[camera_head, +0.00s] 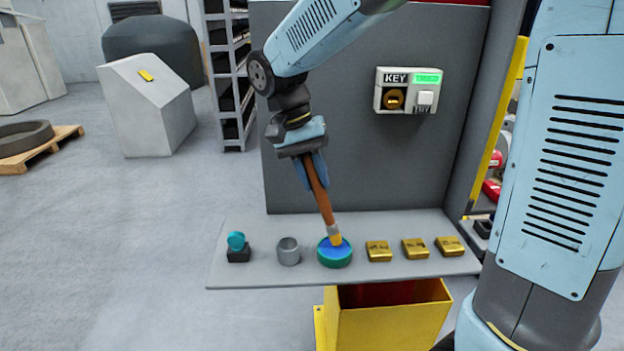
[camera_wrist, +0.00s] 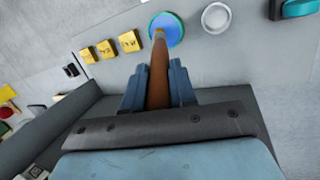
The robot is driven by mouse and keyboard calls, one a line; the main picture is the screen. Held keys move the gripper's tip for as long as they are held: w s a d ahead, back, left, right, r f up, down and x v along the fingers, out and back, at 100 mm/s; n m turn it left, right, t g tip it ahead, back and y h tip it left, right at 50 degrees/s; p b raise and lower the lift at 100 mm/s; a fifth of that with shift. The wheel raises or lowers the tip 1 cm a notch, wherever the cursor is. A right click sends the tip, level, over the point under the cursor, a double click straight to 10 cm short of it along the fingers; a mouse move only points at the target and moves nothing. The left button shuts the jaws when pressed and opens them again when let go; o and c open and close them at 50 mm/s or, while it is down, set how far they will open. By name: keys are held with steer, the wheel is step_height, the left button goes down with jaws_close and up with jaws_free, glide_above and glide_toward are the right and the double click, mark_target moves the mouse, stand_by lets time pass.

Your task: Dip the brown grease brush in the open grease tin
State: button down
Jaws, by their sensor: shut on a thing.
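My gripper (camera_head: 311,171) is shut on the brown grease brush (camera_head: 321,196) and holds it tilted, its tip pointing down. The brush also shows between the fingers in the wrist view (camera_wrist: 158,80). The open grease tin (camera_head: 335,258) is a round green tin with blue grease inside, standing on the grey shelf (camera_head: 300,277). The yellowish brush tip is over the blue grease in the head view and appears to reach it; exact contact cannot be told. In the wrist view the tin (camera_wrist: 172,30) lies just beyond the brush tip.
A grey cup (camera_head: 288,251) and a teal-topped black item (camera_head: 238,247) stand left of the tin. Several gold blocks (camera_head: 415,248) sit to its right. A grey panel with a key box (camera_head: 407,91) rises behind the shelf. A yellow bin (camera_head: 390,325) is below.

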steer(key=shift+r, duration=3.05)
